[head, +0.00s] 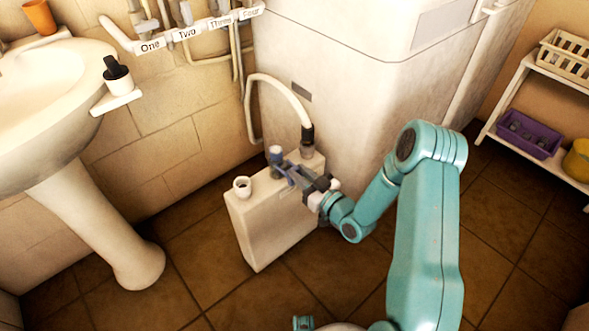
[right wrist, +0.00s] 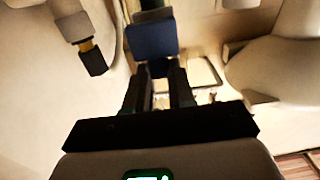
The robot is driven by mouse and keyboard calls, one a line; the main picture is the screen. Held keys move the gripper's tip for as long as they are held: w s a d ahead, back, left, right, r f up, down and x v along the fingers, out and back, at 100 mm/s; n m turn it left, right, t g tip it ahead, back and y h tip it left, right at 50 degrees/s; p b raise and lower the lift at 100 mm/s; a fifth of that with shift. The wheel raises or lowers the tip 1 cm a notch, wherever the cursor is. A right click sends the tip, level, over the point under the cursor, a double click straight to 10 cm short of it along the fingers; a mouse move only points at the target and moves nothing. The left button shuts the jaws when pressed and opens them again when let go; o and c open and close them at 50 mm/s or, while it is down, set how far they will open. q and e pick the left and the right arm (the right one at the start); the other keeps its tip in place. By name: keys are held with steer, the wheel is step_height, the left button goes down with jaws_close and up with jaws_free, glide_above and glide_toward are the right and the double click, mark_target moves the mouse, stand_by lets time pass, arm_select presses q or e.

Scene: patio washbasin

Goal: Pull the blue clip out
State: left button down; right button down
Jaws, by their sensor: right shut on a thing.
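The blue clip (head: 276,154) is on top of a cream tank (head: 262,225) that stands on the floor. In the right wrist view the blue clip (right wrist: 152,38) shows as a dark blue block just past my fingertips. My right gripper (head: 289,173) reaches in over the tank top from the right, and its fingers (right wrist: 160,78) are shut on the near, dark end of the clip. The fingers hide part of the clip's seat, so I cannot tell how far in it sits. My left gripper is not in view.
A hose with a black connector (head: 307,136) joins the tank top behind my gripper. A white open neck (head: 242,186) is at the tank's left. A cream cabinet (head: 345,90) stands behind, a washbasin (head: 50,85) at left. The tiled floor in front is clear.

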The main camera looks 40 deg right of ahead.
steer(key=shift+s+f, duration=0.1)
steer(key=shift+s, duration=0.1)
steer(key=c, duration=1.1)
jaws_free()
steer(key=shift+c, duration=0.2)
steer(key=shift+o, duration=0.9)
steer(key=shift+s, duration=0.1)
steer(key=shift+s, duration=0.3)
steer(key=s+d+p, duration=0.1)
steer(key=s, duration=1.4)
steer(key=shift+s+p, duration=0.25)
steer(key=shift+p, duration=0.15)
